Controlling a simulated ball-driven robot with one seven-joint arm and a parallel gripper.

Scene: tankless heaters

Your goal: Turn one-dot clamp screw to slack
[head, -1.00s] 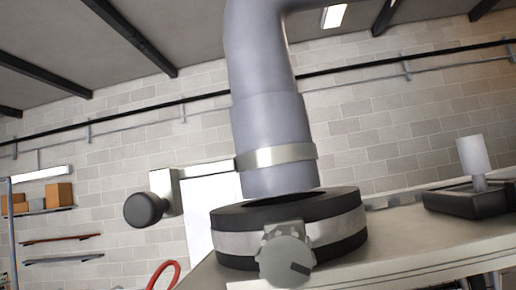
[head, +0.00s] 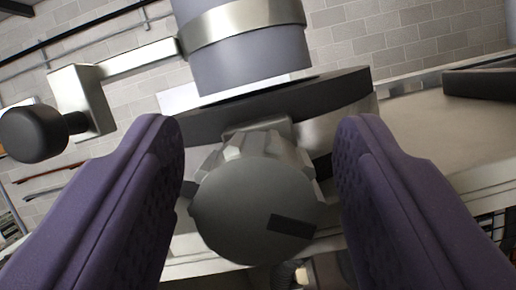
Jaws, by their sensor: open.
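The clamp screw (head: 256,205) is a grey knob with a ribbed rim. It faces me at the front of the clamp, and a dark rectangular mark lies at the lower right of its face. I cannot make out any dot on it. My gripper (head: 262,130) is open, with one purple finger to the left of the screw and one to the right. Small gaps seem to show between the fingers and the knob; I cannot tell whether either touches it.
A grey pipe (head: 250,58) with a metal band stands above the ring. From the band a metal arm reaches left to a black round knob (head: 33,134).

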